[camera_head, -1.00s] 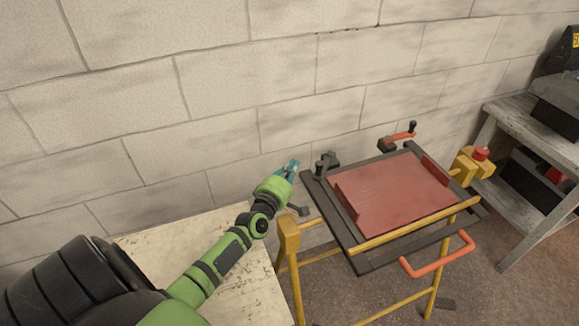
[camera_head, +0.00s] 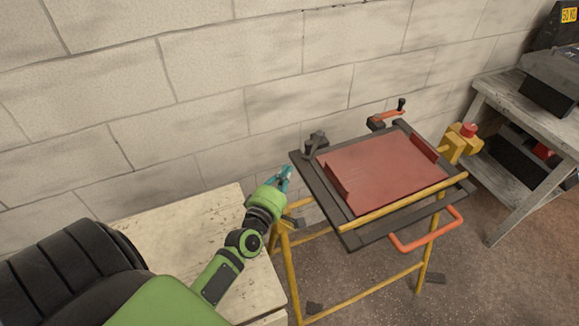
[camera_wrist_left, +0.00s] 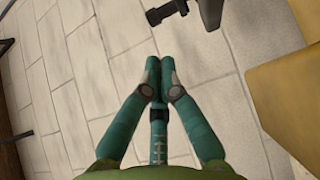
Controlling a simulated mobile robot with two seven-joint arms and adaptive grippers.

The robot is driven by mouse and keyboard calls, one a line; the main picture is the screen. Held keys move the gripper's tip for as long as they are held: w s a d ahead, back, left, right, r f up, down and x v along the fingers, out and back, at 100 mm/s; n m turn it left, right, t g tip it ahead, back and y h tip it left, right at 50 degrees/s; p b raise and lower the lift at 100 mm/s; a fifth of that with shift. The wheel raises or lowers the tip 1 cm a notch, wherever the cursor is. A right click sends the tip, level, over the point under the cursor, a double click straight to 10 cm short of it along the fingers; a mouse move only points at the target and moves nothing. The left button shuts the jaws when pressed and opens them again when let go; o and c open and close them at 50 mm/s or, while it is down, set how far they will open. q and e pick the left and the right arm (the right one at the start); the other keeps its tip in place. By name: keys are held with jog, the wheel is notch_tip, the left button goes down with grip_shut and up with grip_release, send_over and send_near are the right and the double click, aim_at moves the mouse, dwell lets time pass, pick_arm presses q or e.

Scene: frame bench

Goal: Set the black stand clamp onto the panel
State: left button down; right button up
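The red panel (camera_head: 375,172) lies in a dark frame on a yellow stand. A black clamp (camera_head: 315,143) sits at the frame's back left corner, beside the panel. A second clamp (camera_head: 376,123), black with an orange handle, sits at the back edge. My left gripper (camera_head: 285,174) is left of the frame, apart from the black clamp. In the left wrist view its teal fingers (camera_wrist_left: 159,75) meet at the tips with nothing between them. My right gripper is in neither view.
A yellow post with a red knob (camera_head: 468,131) stands at the frame's right. An orange handle (camera_head: 428,238) sticks out in front. A pale table (camera_head: 190,225) is below my left arm. A grey shelf (camera_head: 507,100) stands at right. The block wall is behind.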

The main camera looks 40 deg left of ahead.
pick_arm(q)
jog(key=w+a, duration=0.3)
jog(key=w, duration=0.6)
jog(key=shift+a+p, duration=0.25)
jog(key=shift+p, duration=0.15)
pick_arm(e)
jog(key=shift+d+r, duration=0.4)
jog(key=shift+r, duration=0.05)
pick_arm(q)
jog(key=shift+s+f, duration=0.1)
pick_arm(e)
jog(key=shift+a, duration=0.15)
pick_arm(q)
jog(key=shift+d, duration=0.9)
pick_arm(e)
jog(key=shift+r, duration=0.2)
